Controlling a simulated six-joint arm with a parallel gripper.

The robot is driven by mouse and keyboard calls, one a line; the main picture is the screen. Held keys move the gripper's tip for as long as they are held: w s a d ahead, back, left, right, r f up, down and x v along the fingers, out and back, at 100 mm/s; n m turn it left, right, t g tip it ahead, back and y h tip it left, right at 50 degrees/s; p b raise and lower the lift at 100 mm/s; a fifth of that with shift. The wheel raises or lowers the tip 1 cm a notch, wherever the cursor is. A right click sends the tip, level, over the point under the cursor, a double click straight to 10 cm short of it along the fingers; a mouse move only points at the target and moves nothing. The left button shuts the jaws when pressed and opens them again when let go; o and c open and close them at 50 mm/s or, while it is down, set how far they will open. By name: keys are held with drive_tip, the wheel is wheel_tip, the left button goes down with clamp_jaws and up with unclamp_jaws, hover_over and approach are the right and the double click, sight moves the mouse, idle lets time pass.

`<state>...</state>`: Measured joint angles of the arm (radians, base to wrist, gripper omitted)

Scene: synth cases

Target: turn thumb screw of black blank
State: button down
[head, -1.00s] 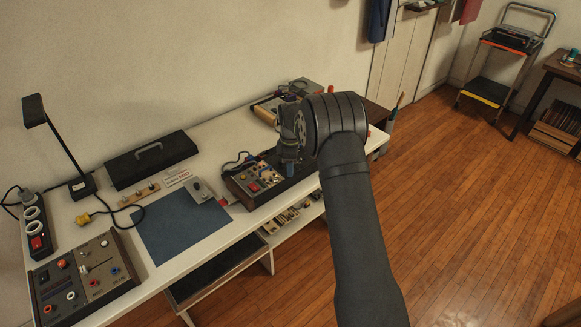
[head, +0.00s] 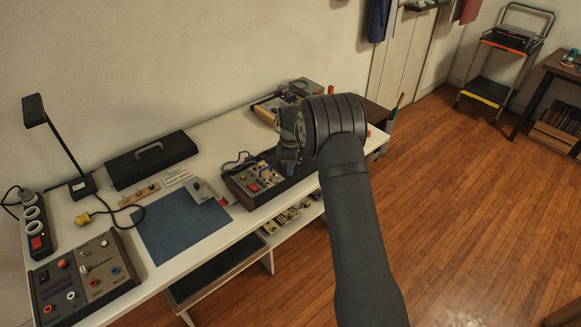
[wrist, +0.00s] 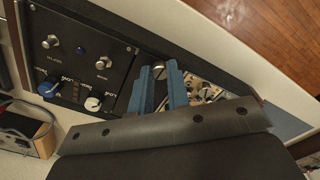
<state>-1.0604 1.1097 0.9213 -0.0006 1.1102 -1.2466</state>
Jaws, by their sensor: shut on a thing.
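My gripper (wrist: 159,76) shows two blue fingers in the wrist view, pointing at the upper edge of a dark panel unit. The fingers are shut on a small round metal thumb screw (wrist: 158,71) between their tips. A narrow dark strip around the screw looks like the black blank (wrist: 147,58); the fingers cover much of it. In the head view, my gripper (head: 289,165) is low over the panel unit at the right part of the bench, and the screw is hidden there.
In the head view, a blue mat (head: 182,238), a black case (head: 150,160) and a control box (head: 85,275) lie left on the bench.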

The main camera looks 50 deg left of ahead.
drive_tip(key=m, duration=0.3)
drive_tip(key=shift+m, duration=0.3)
drive_tip(key=m, duration=0.3)
drive_tip(key=shift+m, duration=0.4)
drive_tip(key=m, duration=1)
drive_tip(key=shift+m, duration=0.4)
drive_tip(key=m, duration=0.3)
drive_tip(key=shift+m, duration=0.3)
drive_tip(key=m, duration=0.3)
drive_tip(key=shift+m, duration=2.2)
